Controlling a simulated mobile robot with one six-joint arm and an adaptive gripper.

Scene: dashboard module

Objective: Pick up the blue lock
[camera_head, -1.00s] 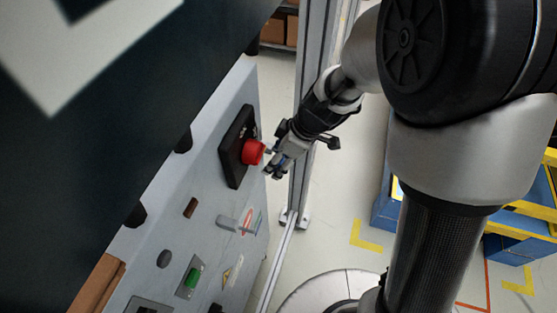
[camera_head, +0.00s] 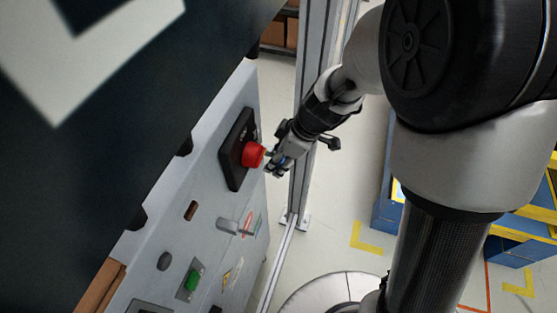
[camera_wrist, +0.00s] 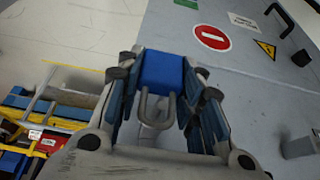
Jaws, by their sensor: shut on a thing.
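The blue lock (camera_wrist: 162,70) sits between the fingers of my gripper (camera_wrist: 163,85) in the wrist view, with its metal shackle pointing back toward the palm. The fingers press on both sides of its blue body. In the head view, my gripper (camera_head: 277,165) is beside the red knob (camera_head: 253,154) on the grey panel, with a small gap visible between them. Only a small bit of blue shows at the fingers there.
The grey panel (camera_head: 205,235) carries a green switch (camera_head: 192,280), a handle (camera_head: 229,226) and signs. A no-entry sign (camera_wrist: 211,38) shows in the wrist view. A metal post (camera_head: 304,130) stands close behind my gripper. Blue and yellow racks (camera_head: 520,240) are at right.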

